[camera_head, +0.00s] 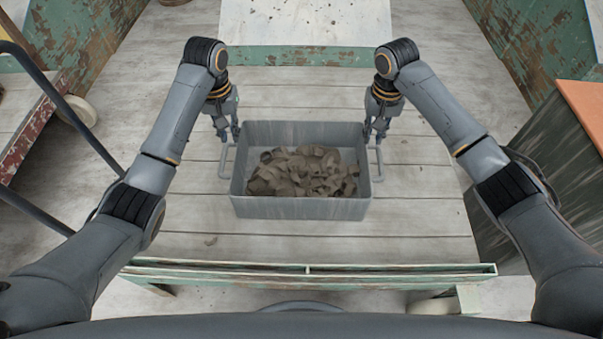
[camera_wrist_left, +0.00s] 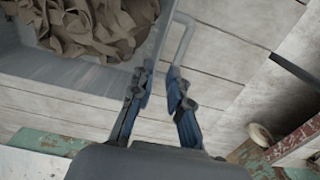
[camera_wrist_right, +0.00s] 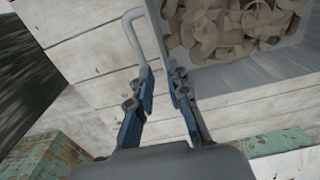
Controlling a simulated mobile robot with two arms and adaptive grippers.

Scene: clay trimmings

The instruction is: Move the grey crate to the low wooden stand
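The grey crate (camera_head: 300,208), filled with brown clay trimmings (camera_head: 300,172), sits level on pale wooden planks, with a bar handle at each end. I cannot tell for certain which surface is the low wooden stand.
A pale, green-edged surface (camera_head: 305,25) lies beyond the crate. A green-edged wooden rail (camera_head: 310,270) runs across the near side. A box with an orange-brown top (camera_head: 583,108) stands at right. A red-edged cart (camera_head: 38,122) stands at left. Planks around the crate are clear.

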